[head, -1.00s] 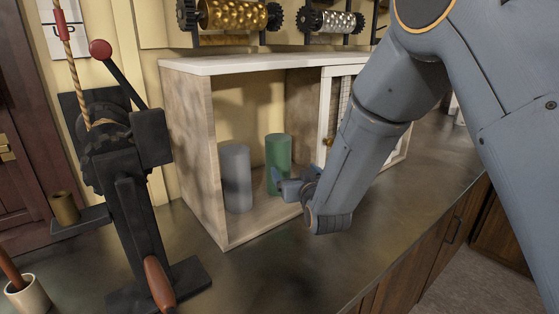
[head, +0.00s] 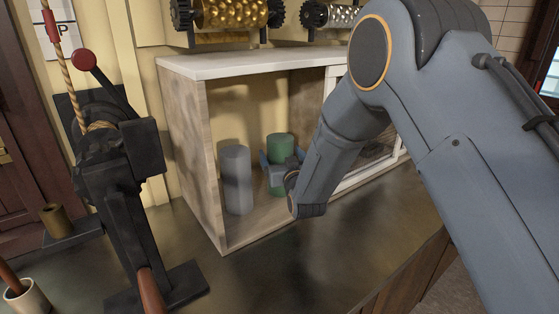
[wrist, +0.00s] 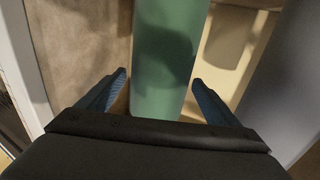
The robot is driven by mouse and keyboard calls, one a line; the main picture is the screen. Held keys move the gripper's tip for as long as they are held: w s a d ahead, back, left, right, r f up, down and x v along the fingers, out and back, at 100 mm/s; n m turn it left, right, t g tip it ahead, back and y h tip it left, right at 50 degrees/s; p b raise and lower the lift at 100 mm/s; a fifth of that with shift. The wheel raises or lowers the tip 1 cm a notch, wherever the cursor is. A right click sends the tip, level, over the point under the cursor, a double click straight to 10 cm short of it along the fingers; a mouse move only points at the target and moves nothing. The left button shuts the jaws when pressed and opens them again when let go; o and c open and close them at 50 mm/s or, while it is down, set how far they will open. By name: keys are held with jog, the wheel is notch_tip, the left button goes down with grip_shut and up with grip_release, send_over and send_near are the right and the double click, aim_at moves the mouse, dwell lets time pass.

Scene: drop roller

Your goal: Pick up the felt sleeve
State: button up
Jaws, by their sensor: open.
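Two upright cylinders stand in the open cabinet, a green one (head: 280,148) and a grey one (head: 236,180) to its left. Either could be the felt sleeve; I cannot tell the material for certain. My gripper (head: 274,172) is inside the cabinet at the green cylinder, partly hiding its middle. In the wrist view my gripper (wrist: 160,88) is open, its blue fingers on either side of the green cylinder (wrist: 168,60). Whether they touch it I cannot tell. The grey cylinder (wrist: 292,90) is at the right edge there.
The cabinet (head: 190,150) has a pale top and wooden side wall, with a white-framed door (head: 362,178) at right behind my arm. A black lever machine (head: 115,190) stands left on the dark counter (head: 290,270). Patterned rollers (head: 230,14) sit above. The counter's front is clear.

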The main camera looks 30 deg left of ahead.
jog(key=shift+x, duration=0.95)
jog(key=c, duration=1.2)
jog(key=shift+r, duration=0.15)
